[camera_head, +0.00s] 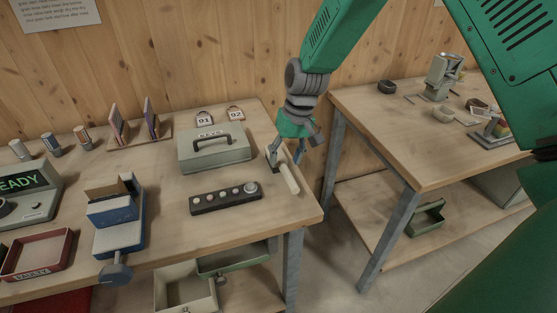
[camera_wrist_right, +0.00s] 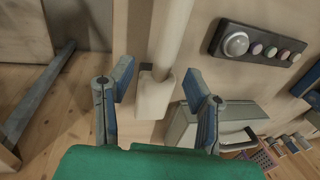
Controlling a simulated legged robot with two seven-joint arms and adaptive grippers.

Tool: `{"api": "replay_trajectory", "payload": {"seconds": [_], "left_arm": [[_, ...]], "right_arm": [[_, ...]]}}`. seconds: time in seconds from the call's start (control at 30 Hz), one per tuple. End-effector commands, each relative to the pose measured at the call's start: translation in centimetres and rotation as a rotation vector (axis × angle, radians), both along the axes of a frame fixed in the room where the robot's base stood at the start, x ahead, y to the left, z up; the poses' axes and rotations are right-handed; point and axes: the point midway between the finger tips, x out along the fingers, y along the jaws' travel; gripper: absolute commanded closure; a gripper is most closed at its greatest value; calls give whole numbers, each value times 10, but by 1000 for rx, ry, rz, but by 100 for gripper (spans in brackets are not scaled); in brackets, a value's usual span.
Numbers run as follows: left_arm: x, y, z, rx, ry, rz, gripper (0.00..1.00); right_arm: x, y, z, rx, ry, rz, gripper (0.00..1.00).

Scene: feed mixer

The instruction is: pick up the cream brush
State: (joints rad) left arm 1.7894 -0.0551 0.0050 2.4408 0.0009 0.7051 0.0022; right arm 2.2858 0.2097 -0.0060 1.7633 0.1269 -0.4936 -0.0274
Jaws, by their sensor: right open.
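The cream brush (camera_head: 289,180) lies near the right end of the left workbench, to the right of the grey box. It is a pale, long, narrow bar. In the right wrist view the brush (camera_wrist_right: 170,40) runs from the top edge down to a blockier end between my fingertips. My right gripper (camera_head: 285,156) is at the brush's far end. In the wrist view its blue-grey fingers (camera_wrist_right: 159,82) are spread on either side of that end, with gaps on both sides. Whether they are low enough to straddle it I cannot tell. My left gripper is out of view.
A grey box (camera_head: 214,152) with a dark handle and a dark button strip (camera_head: 226,198) lie left of the brush. The workbench (camera_head: 298,215) ends just to its right. A second bench (camera_head: 390,130) stands farther right across a gap.

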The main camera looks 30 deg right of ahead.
Motion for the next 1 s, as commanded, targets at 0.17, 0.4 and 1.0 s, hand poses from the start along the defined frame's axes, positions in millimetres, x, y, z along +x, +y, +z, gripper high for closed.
{"api": "replay_trajectory", "payload": {"seconds": [0.17,0.4,1.0], "left_arm": [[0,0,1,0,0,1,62],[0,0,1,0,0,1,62],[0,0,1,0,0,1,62]], "right_arm": [[4,4,-26,2,3,0,56],[3,2,-31,5,0,-1,56],[4,5,-30,2,0,0,100]]}}
